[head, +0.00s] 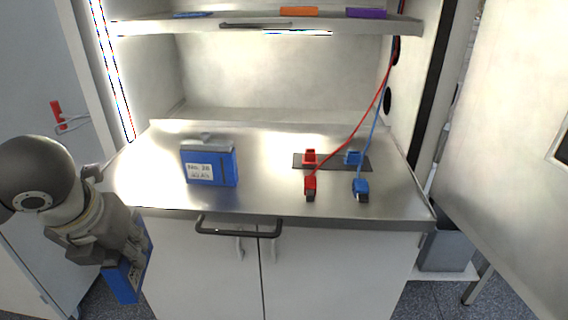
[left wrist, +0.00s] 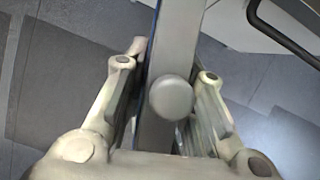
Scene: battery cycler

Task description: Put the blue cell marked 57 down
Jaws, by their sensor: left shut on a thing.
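My left gripper (head: 126,254) is shut on a blue cell (head: 124,284), which hangs tilted in front of the bench's left front corner, beyond the bench edge and over the floor. Its number cannot be read here. In the left wrist view, the two fingers (left wrist: 168,100) stand on either side of the cell's grey top, with its round grey terminal (left wrist: 171,97) between them. Another blue cell (head: 222,168), with a white label that seems to read No. 28, stands upright on the metal bench top (head: 262,192). My right gripper is not in view.
A red clamp (head: 310,187) and a blue clamp (head: 361,188) on cables lie at the bench's right, before a dark strip (head: 332,166). A dark handle (head: 238,232) juts from the front edge. A shelf (head: 240,28) hangs above. The bench centre is clear.

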